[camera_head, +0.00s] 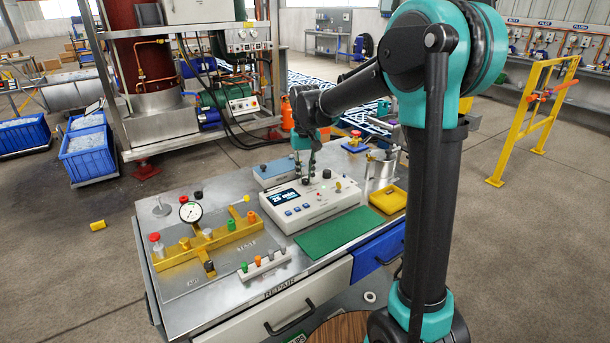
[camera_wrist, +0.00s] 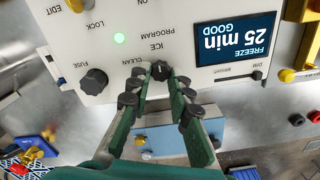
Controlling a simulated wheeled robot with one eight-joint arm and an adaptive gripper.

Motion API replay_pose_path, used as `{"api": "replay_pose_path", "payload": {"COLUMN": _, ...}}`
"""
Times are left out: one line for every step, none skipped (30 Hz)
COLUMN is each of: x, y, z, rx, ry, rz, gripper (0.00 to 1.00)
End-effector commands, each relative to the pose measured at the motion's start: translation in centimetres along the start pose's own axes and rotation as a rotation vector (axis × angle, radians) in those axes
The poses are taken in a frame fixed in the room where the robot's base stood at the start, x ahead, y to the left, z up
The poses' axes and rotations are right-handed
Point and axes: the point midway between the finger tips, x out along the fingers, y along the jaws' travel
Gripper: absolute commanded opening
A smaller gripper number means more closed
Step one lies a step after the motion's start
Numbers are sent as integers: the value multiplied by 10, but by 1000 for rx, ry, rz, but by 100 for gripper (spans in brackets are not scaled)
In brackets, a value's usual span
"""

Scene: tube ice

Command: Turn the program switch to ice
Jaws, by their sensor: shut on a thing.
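The control box (camera_head: 320,204) is a white panel on the metal bench, with a display that reads "FREEZE 25 min GOOD" in the wrist view. The program switch (camera_wrist: 160,71) is a small black knob below the printed words PROGRAM, ICE and CLEAN in the wrist view. My gripper (camera_wrist: 160,78) has its dark-tipped green fingers on either side of this knob and is shut on it. In the head view my gripper (camera_head: 305,181) points down at the panel's far edge and hides the knob. I cannot tell for certain which word the knob points to.
A black FUSE knob (camera_wrist: 93,81) sits close beside the switch on the panel. A blue-grey box (camera_head: 274,172) stands just behind the panel. A green mat (camera_head: 340,232), yellow tray (camera_head: 389,199) and yellow manifold with a gauge (camera_head: 208,238) surround it.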

Motion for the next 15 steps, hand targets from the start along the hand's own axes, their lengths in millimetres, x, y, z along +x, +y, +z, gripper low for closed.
{"api": "replay_pose_path", "payload": {"x": 0, "y": 0, "z": 0, "rx": 4, "ry": 0, "rz": 0, "gripper": 0}}
{"api": "replay_pose_path", "payload": {"x": 0, "y": 0, "z": 0, "rx": 6, "ry": 0, "rz": 0, "gripper": 0}}
{"api": "replay_pose_path", "payload": {"x": 0, "y": 0, "z": 0, "rx": 7, "ry": 0, "rz": 0, "gripper": 0}}
{"api": "replay_pose_path", "payload": {"x": 0, "y": 0, "z": 0, "rx": 7, "ry": 0, "rz": 0, "gripper": 0}}
{"api": "replay_pose_path", "payload": {"x": 0, "y": 0, "z": 0, "rx": 8, "ry": 0, "rz": 0, "gripper": 0}}
{"api": "replay_pose_path", "payload": {"x": 0, "y": 0, "z": 0, "rx": 7, "ry": 0, "rz": 0, "gripper": 0}}
{"api": "replay_pose_path", "payload": {"x": 0, "y": 0, "z": 0, "rx": 7, "ry": 0, "rz": 0, "gripper": 0}}
{"api": "replay_pose_path", "payload": {"x": 0, "y": 0, "z": 0, "rx": 7, "ry": 0, "rz": 0, "gripper": 0}}
{"api": "replay_pose_path", "payload": {"x": 0, "y": 0, "z": 0, "rx": 7, "ry": 0, "rz": 0, "gripper": 0}}
{"api": "replay_pose_path", "payload": {"x": 0, "y": 0, "z": 0, "rx": 7, "ry": 0, "rz": 0, "gripper": 0}}
{"api": "replay_pose_path", "payload": {"x": 0, "y": 0, "z": 0, "rx": 7, "ry": 0, "rz": 0, "gripper": 0}}
{"api": "replay_pose_path", "payload": {"x": 0, "y": 0, "z": 0, "rx": 7, "ry": 0, "rz": 0, "gripper": 0}}
{"api": "replay_pose_path", "payload": {"x": 0, "y": 0, "z": 0, "rx": 7, "ry": 0, "rz": 0, "gripper": 23}}
{"api": "replay_pose_path", "payload": {"x": 0, "y": 0, "z": 0, "rx": 6, "ry": 0, "rz": 0, "gripper": 27}}
{"api": "replay_pose_path", "payload": {"x": 0, "y": 0, "z": 0, "rx": 6, "ry": 0, "rz": 0, "gripper": 32}}
